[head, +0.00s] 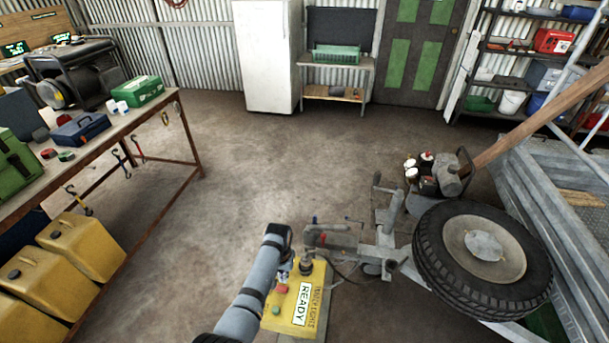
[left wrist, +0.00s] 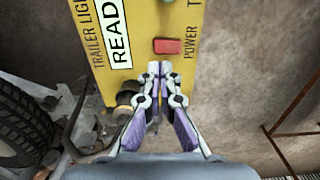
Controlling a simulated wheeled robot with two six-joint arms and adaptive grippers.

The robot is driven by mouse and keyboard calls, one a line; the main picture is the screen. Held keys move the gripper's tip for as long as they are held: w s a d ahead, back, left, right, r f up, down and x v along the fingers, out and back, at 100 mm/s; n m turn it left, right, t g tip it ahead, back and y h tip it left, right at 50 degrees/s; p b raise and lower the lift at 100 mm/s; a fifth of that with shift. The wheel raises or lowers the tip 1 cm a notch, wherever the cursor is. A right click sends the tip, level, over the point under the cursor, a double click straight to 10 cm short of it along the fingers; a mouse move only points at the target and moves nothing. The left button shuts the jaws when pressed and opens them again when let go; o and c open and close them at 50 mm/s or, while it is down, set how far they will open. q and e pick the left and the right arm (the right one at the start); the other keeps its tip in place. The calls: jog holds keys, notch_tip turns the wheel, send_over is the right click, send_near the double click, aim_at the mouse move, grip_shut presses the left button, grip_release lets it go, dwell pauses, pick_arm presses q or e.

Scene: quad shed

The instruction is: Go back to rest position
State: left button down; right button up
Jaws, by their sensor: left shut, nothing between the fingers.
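My left gripper (left wrist: 153,75) is shut and empty in the left wrist view, with its fingertips together in front of the yellow trailer lights box (left wrist: 190,15). A red power switch (left wrist: 167,46) shows just beyond the fingertips; I cannot tell whether they touch the box. In the head view my left arm comes in from the bottom, and the gripper (head: 283,272) is over the left side of the yellow box (head: 312,325). The box carries a white "READY" label (head: 301,304), a red button and a green one. My right gripper is not in view.
A trailer (head: 565,210) with a spare wheel (head: 480,260) and hitch stands at the right. A workbench (head: 120,130) with a generator and boxes runs along the left, with yellow jerrycans (head: 85,250) below. The concrete floor (head: 270,160) between is clear.

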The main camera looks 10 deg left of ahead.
pick_arm(q)
jog(key=shift+s+a, duration=0.1)
jog(key=s+a+r+t, duration=0.1)
jog(key=s+a+r, duration=0.3)
jog(key=s+a, duration=0.15)
jog(key=s+a+r+t, duration=0.1)
jog(key=s+a+r, duration=0.25)
jog(key=s, duration=0.35)
jog(key=s+r+t, duration=0.2)
jog(key=s+r, duration=0.5)
jog(key=r, duration=0.2)
jog(key=s+a+f+g+y, duration=0.1)
jog(key=s+a+f, duration=0.1)
jog(key=f, duration=1.3)
jog(key=s+a+f+g, duration=0.1)
jog(key=f, duration=1.3)
jog(key=s+f, duration=1.4)
jog(key=s, duration=0.3)
jog(key=shift+s+a+f+g, duration=0.25)
jog(key=shift+s+a+g, duration=0.15)
jog(key=shift+a, duration=0.05)
